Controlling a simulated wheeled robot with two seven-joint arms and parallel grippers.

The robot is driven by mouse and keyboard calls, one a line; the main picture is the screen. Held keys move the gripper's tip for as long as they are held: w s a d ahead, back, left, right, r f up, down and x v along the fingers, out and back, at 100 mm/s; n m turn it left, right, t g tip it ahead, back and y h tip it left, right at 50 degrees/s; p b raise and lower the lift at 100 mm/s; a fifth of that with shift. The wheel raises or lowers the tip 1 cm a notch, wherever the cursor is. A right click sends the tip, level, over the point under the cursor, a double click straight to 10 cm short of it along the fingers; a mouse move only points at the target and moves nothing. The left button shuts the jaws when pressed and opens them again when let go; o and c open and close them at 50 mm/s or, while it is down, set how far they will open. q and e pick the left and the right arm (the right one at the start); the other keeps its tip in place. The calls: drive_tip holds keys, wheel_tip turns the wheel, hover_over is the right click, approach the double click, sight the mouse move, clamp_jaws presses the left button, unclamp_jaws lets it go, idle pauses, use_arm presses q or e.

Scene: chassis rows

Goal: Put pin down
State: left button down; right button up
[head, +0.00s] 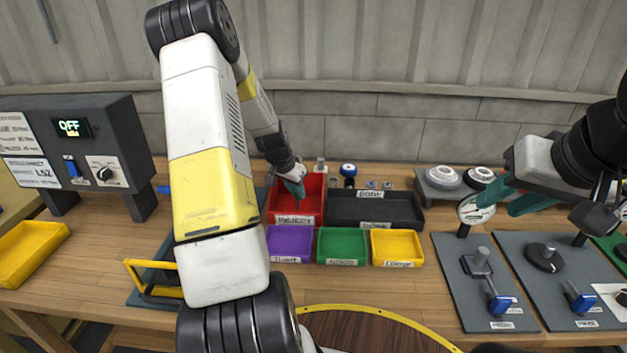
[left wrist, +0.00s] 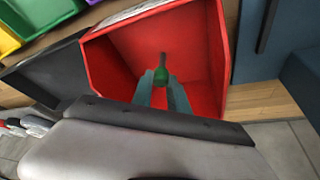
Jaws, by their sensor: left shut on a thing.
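My left gripper (head: 297,191) reaches down into the red bin (head: 296,219) at the back of the bench. In the left wrist view its teal fingers (left wrist: 163,92) are shut on a small dark pin (left wrist: 162,74) with a green end. The pin is held inside the red bin (left wrist: 112,62), over its floor; I cannot tell whether it touches. In the head view the pin is too small or hidden to make out. My right gripper (head: 503,199) is at the right, its teal fingers spread apart, close to a white dial gauge (head: 475,210).
A black bin (head: 375,222) stands right of the red one. Purple (head: 290,243), green (head: 342,246) and yellow (head: 396,247) bins sit in front. Grey fixture plates (head: 470,310) lie at right. A dark control box (head: 90,140) reading OFF stands at left.

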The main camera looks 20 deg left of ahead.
use_arm(q)
drive_tip(key=c, duration=1.3)
unclamp_jaws()
drive_tip(key=shift+f, duration=0.1)
drive_tip(key=s+d+r, duration=0.2)
drive_tip(key=s+r, duration=0.2)
drive_tip(key=r, duration=0.5)
drive_tip(key=s+d+r, duration=0.2)
drive_tip(key=s+r, duration=0.2)
drive_tip(key=r, duration=0.6)
drive_tip(key=s+d+r+n, duration=0.1)
drive_tip(key=s+d+r, duration=0.2)
drive_tip(key=s, duration=0.4)
drive_tip(key=s+d+r+n+t, duration=0.1)
drive_tip(key=s+d+r, duration=0.2)
drive_tip(key=s+d, duration=0.2)
drive_tip(key=s+d+r+t+h, duration=0.1)
drive_tip(key=s+d+r, duration=0.3)
drive_tip(key=s, duration=0.5)
drive_tip(key=shift+s+d+n, duration=0.15)
drive_tip(key=shift+s+n, duration=0.25)
